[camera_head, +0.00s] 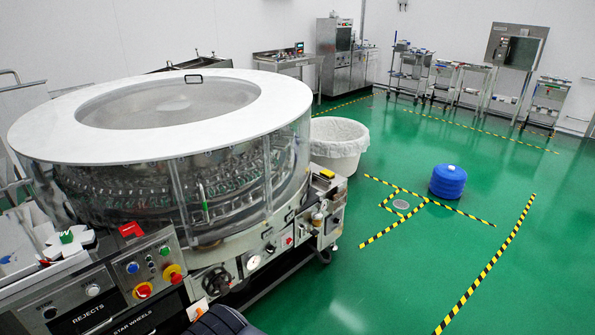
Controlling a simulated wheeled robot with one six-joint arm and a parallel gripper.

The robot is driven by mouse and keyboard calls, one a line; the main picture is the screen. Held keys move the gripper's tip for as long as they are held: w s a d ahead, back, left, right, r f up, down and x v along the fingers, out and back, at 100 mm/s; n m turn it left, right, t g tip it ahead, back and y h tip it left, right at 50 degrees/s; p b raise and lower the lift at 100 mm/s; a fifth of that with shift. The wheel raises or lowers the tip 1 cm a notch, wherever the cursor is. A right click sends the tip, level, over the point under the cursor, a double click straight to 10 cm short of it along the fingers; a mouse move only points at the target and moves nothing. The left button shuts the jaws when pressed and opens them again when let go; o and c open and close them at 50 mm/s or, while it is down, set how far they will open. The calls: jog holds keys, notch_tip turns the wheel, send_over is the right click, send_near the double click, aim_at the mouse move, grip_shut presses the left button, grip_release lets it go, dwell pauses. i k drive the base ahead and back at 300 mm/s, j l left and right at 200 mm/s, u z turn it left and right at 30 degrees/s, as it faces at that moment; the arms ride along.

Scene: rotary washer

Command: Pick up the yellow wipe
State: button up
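A small yellow item (327,174), which looks like the yellow wipe, lies on top of the corner of the rotary washer (240,247), right of its round clear-walled housing. It is too small to tell its folds or exactly what it rests on. My gripper is not in view. A dark rounded part shows at the bottom edge, and I cannot tell its state or what it is.
A red item (130,229) lies on the washer's front ledge, above buttons and a red emergency knob (143,291). A white lined bin (338,142) stands behind the yellow item. A blue drum (447,181) stands on open green floor with striped tape at right.

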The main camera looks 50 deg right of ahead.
aim_at(326, 173)
jog(key=z, duration=1.9)
jog(key=u, duration=2.25)
jog(key=z, duration=2.25)
